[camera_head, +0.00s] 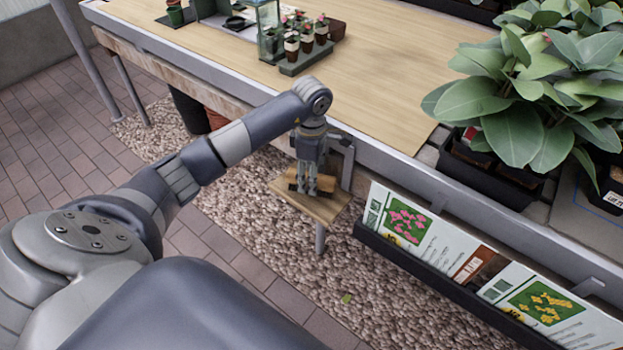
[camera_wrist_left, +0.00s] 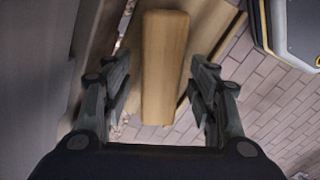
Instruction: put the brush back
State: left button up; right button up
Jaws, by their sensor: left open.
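The brush shows as a pale wooden block (camera_wrist_left: 163,65) in the left wrist view, lying lengthwise between my left gripper's (camera_wrist_left: 160,84) two spread fingers. There is a visible gap on each side of it, so it is not clasped. In the head view my left gripper (camera_head: 312,190) points down over a small wooden shelf (camera_head: 318,211) on the bench's front side. The brush (camera_head: 325,182) is partly hidden there behind the fingers. Its bristles cannot be made out clearly. My right gripper is out of view.
The long wooden bench (camera_head: 385,90) runs behind the shelf, its metal edge close to my arm. A rack of seed packets (camera_head: 480,270) hangs to the right. A leafy plant (camera_head: 540,90) and a tray of small pots (camera_head: 305,62) stand on the bench. Pebbles (camera_head: 260,220) lie below.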

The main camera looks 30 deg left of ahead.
pick_arm(q)
notch_tip(320, 180, up, 10)
jog(key=p, duration=0.1)
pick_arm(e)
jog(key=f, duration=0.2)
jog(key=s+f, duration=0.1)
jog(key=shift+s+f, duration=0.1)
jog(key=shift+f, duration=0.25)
pick_arm(q)
jog(key=shift+s+f, duration=0.1)
jog(key=shift+f, duration=0.05)
